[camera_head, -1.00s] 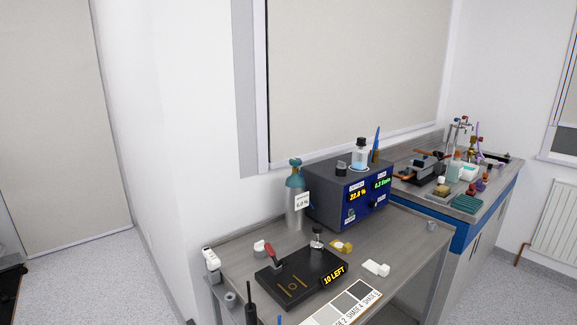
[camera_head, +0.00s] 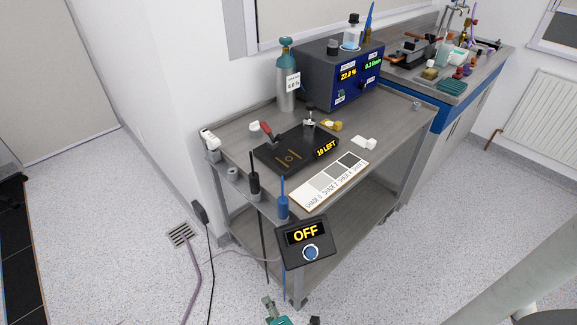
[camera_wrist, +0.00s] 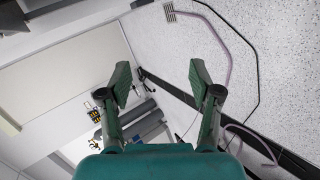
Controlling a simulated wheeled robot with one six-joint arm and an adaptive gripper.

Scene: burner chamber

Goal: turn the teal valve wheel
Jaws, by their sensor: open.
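The teal valve wheel (camera_head: 286,41) sits on top of an upright grey and teal gas cylinder (camera_head: 287,90), at the back left of the cart in the head view. A white tag hangs on the cylinder. My gripper (camera_wrist: 160,77) is open in the wrist view, its two green fingers wide apart with nothing between them. Part of it also shows at the bottom edge of the head view (camera_head: 291,312), low in front of the cart and well away from the wheel. I cannot make out the wheel in the wrist view.
The grey cart (camera_head: 240,125) carries a blue-fronted meter box (camera_head: 345,75) right beside the cylinder, a black plate (camera_head: 285,155) and a shade card (camera_head: 330,182). An OFF switch box (camera_head: 306,240) is at its front. Cables and a drain (camera_head: 181,235) are on the floor.

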